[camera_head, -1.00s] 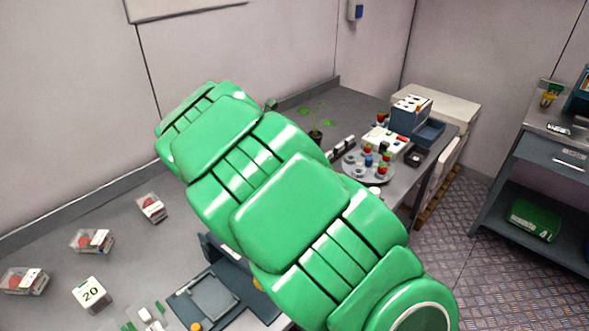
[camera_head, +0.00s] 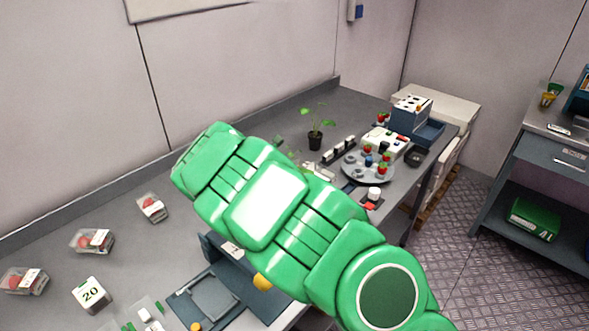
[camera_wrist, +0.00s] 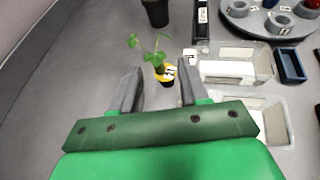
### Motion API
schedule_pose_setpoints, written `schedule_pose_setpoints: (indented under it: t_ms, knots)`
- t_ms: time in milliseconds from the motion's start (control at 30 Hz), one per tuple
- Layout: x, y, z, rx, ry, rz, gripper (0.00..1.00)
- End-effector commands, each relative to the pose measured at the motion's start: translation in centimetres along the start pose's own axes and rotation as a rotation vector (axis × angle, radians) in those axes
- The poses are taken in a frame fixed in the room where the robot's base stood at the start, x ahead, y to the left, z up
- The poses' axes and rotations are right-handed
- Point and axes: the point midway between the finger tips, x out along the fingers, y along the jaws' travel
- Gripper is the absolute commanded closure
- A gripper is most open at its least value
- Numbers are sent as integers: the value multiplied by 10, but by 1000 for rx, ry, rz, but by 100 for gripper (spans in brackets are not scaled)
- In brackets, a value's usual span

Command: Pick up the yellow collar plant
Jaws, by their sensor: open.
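The yellow collar plant (camera_wrist: 157,66) is a small green seedling in a dark pot with a yellow collar and a white tag. In the wrist view it stands upright on the grey bench, between and just beyond the fingertips of my gripper (camera_wrist: 158,82). My gripper is open, with one grey finger to each side and nothing held. In the head view my green arm hides the fingers and most of this plant; a bit of green leaf (camera_head: 278,141) shows beyond the arm.
Another plant in a black pot (camera_head: 315,141) stands farther back; its pot shows in the wrist view (camera_wrist: 156,12). Clear trays (camera_wrist: 238,64) and a small blue box (camera_wrist: 290,65) lie close on the right. A round grey carousel (camera_head: 352,167) stands beyond. The bench left of the plant is clear.

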Motion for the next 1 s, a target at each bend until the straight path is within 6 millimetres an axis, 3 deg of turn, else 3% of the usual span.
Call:
schedule_pose_setpoints:
  t_ms: [500,867,1000]
  knots:
    - [48,3,-4,2,0,-1,55]
    - [53,4,-4,0,-1,1,55]
    - [53,4,-4,1,0,1,75]
